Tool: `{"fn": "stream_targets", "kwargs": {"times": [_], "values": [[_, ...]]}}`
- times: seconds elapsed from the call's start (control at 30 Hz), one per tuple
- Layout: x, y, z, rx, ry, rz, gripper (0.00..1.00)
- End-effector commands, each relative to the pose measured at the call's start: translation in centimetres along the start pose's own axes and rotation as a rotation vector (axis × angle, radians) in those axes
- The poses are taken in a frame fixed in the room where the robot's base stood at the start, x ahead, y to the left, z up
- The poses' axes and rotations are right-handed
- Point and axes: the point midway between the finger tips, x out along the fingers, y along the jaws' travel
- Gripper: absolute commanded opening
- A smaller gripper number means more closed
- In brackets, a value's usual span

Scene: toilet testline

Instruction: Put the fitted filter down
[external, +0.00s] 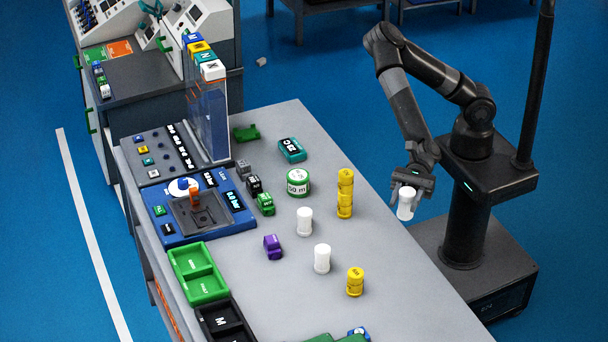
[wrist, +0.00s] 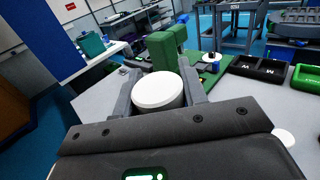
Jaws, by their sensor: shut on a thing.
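My gripper (external: 406,188) is shut on a white cylinder (external: 407,204), seemingly the filter. It hangs slightly tilted by the right long edge of the grey table, outside the tabletop in the picture; its height is hard to judge. In the wrist view, the round white end of the held cylinder (wrist: 157,90) sits between the two grey fingers of my gripper (wrist: 160,96); its lower part is hidden. Two similar white cylinders, one farther back (external: 304,222) and one nearer (external: 322,258), stand upright on the table.
A yellow stack (external: 345,193) and a shorter yellow cylinder (external: 355,282) stand near the table's right edge. A green-and-white roll (external: 298,183), a purple block (external: 273,246) and a blue device (external: 200,210) are farther left. The grey tabletop (external: 400,290) is bare at front right.

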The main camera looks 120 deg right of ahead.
Motion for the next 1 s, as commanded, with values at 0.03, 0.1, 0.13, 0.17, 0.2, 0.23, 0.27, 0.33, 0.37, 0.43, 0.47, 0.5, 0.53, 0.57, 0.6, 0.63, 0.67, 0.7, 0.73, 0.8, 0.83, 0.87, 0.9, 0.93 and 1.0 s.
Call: {"fn": "stream_targets", "kwargs": {"times": [0.03, 0.1, 0.13, 0.17, 0.2, 0.23, 0.27, 0.33, 0.37, 0.43, 0.47, 0.5, 0.53, 0.57, 0.6, 0.63, 0.67, 0.7, 0.73, 0.8, 0.83, 0.87, 0.9, 0.93, 1.0], "values": [[-0.3, -1.4, -0.5, 0.003, 0.006, -0.016, 0.15], [-0.6, -2.7, -0.5, 0.003, 0.005, -0.027, 0.15], [-0.8, -3.4, -0.5, 0.004, 0.005, -0.033, 0.15], [-0.9, -4.0, -0.5, 0.005, 0.005, -0.038, 0.15], [-1.2, -4.9, -0.5, 0.006, 0.005, -0.046, 0.15], [-1.4, -5.7, -0.5, 0.006, 0.005, -0.054, 0.15], [-1.7, -6.4, -0.5, 0.007, 0.005, -0.061, 0.15], [-2.5, -8.5, -0.6, 0.009, 0.004, -0.081, 0.15], [-2.8, -9.4, -0.6, 0.010, 0.005, -0.089, 0.15], [-3.9, -11.9, -0.6, 0.012, 0.005, -0.113, 0.15], [-4.3, -13.0, -0.7, 0.013, 0.004, -0.123, 0.15], [-5.0, -14.4, -0.7, 0.014, 0.004, -0.138, 0.15], [-5.5, -15.4, -0.7, 0.014, 0.004, -0.148, 0.15], [-6.1, -16.5, -0.7, 0.014, 0.004, -0.158, 0.15], [-6.9, -17.8, -0.6, 0.015, 0.003, -0.172, 0.15], [-7.5, -18.8, -0.7, 0.016, 0.003, -0.183, 0.15], [-8.1, -19.8, -0.7, 0.016, 0.003, -0.193, 0.15], [-8.9, -21.0, -0.7, 0.017, 0.003, -0.206, 0.15], [-9.6, -22.0, -0.7, 0.017, 0.003, -0.217, 0.15], [-11.2, -24.2, -0.7, 0.018, 0.002, -0.243, 0.15], [-11.9, -25.1, -0.6, 0.018, 0.001, -0.253, 0.15], [-12.6, -25.9, -0.6, 0.018, 0.001, -0.263, 0.15], [-13.6, -27.1, -0.6, 0.018, 0.001, -0.278, 0.15], [-14.4, -27.9, -0.6, 0.018, 0.001, -0.288, 0.15], [-16.2, -29.9, -0.7, 0.018, 0.001, -0.313, 0.15]]}}
